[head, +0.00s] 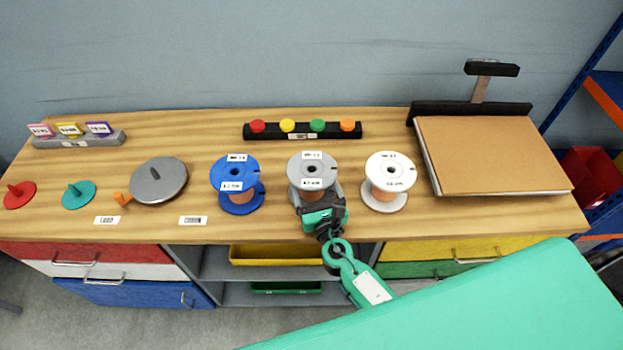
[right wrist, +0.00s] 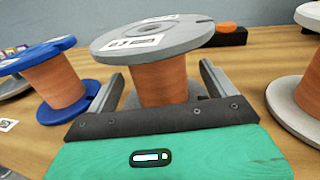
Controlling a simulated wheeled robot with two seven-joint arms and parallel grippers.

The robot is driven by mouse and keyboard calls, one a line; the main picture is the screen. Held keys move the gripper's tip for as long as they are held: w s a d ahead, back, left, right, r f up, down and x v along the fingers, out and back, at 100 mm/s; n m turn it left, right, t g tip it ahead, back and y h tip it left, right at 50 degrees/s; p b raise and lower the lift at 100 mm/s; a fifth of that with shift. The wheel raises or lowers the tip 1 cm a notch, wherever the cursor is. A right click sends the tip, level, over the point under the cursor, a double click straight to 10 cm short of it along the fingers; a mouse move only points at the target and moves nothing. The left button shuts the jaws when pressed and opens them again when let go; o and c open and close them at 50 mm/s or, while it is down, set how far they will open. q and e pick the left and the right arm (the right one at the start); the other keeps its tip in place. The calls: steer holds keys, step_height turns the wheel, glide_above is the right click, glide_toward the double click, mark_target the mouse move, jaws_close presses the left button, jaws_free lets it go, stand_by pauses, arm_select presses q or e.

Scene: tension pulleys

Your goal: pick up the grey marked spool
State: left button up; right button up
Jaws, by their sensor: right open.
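The grey marked spool (head: 312,168) stands upright on the wooden bench in the head view, with copper-coloured winding and white labels on its top flange. It also shows in the right wrist view (right wrist: 160,40). My right gripper (head: 317,197) is at the near side of this spool. In the right wrist view my open right gripper (right wrist: 158,85) has one finger on each side of the winding, below the top flange. A gap shows between the fingers and the winding. The fingertips are partly hidden under the flange in the head view. My left gripper is not in view.
A blue spool (head: 235,172) stands left of the grey one and a white spool (head: 390,172) right of it. A grey disc (head: 158,180) lies further left. A black bar with coloured knobs (head: 302,131) lies behind. A brown board (head: 490,155) takes up the right end.

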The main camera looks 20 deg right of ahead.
steer(key=shift+w+r, duration=0.1)
steer(key=shift+w, duration=0.75)
steer(key=shift+w+p, duration=0.5)
steer(key=shift+w, duration=0.75)
steer(key=shift+w+f, duration=0.2)
steer(key=shift+w, duration=0.35)
steer(key=c, duration=1.5)
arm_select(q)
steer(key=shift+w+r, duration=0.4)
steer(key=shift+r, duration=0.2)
